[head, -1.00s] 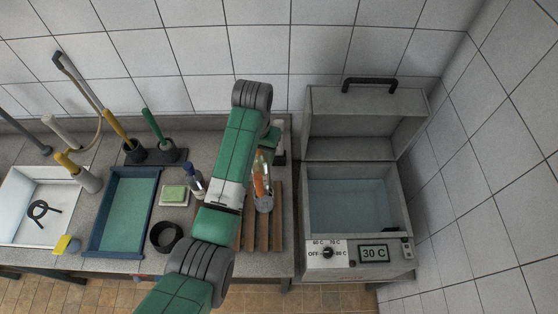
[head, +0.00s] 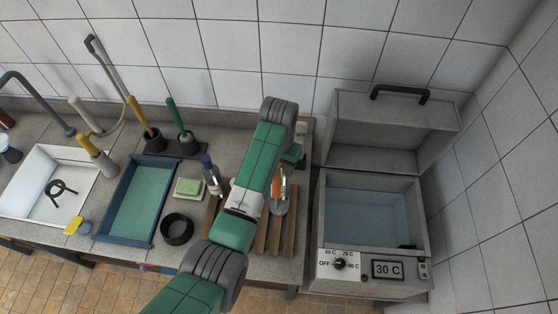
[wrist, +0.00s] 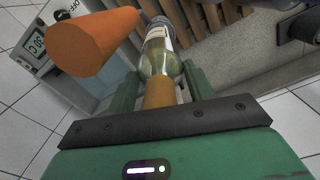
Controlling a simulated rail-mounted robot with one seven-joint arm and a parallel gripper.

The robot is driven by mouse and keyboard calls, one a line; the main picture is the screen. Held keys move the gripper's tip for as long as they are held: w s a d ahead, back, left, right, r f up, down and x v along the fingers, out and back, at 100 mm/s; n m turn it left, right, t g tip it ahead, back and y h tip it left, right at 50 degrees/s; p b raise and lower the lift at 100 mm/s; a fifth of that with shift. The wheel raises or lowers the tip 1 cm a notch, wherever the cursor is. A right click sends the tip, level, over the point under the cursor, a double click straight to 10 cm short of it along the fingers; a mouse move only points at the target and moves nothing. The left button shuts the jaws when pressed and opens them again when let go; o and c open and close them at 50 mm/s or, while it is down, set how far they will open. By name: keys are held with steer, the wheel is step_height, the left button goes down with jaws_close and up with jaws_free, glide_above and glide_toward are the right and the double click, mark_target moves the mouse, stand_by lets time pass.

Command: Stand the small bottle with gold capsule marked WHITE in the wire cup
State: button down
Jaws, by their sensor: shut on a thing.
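A small clear bottle (wrist: 160,58) with a gold-tan capsule (wrist: 160,93) and a pale label shows in the wrist view. My gripper (wrist: 160,80) is shut on it at the neck end, with the capsule towards my palm and the body pointing away. The lettering on the label is too small to read. In the head view my arm partly covers the gripper and bottle, above the wooden slats. I cannot make out the wire cup for certain in either view.
A large orange tapered thing (wrist: 92,42) is close beside the bottle. Wooden slats (head: 262,235) lie under my arm. A blue-capped bottle (head: 211,176), green sponge (head: 188,187) and black ring (head: 177,229) are left. An open water bath (head: 372,268) stands right.

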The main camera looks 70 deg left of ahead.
step_height(320, 180, down, 9)
steer(key=b, duration=0.4)
steer(key=shift+r+b, duration=0.15)
steer(key=shift+b, duration=0.2)
steer(key=shift+f, duration=0.55)
stand_by(0.5)
step_height(320, 180, up, 4)
steer(key=p, duration=0.3)
steer(key=shift+r, duration=0.1)
steer(key=shift+w, duration=0.1)
stand_by(0.5)
